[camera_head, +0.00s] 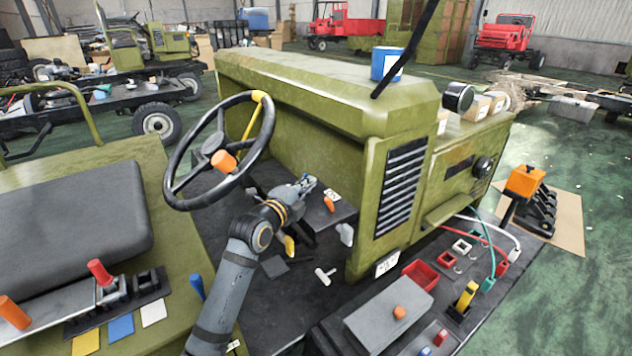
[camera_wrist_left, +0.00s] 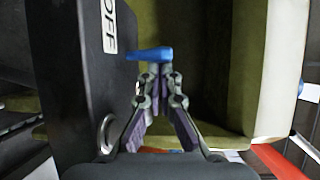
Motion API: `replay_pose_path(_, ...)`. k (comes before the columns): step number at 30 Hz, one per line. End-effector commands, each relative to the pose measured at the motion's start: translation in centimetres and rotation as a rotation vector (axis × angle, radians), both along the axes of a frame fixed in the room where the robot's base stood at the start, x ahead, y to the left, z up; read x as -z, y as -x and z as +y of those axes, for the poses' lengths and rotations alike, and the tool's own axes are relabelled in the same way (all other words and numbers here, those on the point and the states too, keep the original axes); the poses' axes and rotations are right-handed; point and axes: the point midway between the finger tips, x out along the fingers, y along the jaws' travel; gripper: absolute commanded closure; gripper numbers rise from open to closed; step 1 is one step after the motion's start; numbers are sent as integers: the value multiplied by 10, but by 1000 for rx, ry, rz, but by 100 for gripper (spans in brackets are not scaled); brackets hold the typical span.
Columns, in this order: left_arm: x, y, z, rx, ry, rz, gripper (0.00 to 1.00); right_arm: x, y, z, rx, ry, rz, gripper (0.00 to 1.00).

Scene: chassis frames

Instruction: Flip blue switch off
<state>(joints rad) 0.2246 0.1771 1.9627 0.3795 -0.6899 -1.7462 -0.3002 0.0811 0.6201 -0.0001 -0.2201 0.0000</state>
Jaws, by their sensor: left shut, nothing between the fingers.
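The blue switch (camera_wrist_left: 145,54) shows in the left wrist view as a bar lying across the picture just beyond my fingertips. It looks touching or very close; I cannot tell which. A white OFF label (camera_wrist_left: 109,28) is on the black panel (camera_wrist_left: 85,75) to its left. My left gripper (camera_wrist_left: 157,69) is shut with its fingertips together and holds nothing. In the head view my left gripper (camera_head: 308,183) is by the black panel under the dashboard, and a small blue bit of the switch (camera_head: 306,177) shows at its tips. My right gripper is out of view.
The steering wheel (camera_head: 219,152) with an orange knob is left of and above my left arm. An orange lever (camera_head: 329,204) and a grey knob (camera_head: 346,234) are close to the right of the gripper. The green hood (camera_head: 330,80) rises behind. A seat (camera_head: 70,220) is at left.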

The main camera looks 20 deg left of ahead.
Motion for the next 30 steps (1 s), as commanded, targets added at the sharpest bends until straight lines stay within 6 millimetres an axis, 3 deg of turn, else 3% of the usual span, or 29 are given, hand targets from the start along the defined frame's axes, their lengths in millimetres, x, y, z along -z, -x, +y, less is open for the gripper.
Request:
replay_pose_path(17,1,5,3,-1,-2,1,100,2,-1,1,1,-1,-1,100)
replay_pose_path(20,1,18,6,-2,-5,1,100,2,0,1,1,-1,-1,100)
replay_pose_path(30,-5,93,18,5,-15,1,100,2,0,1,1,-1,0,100)
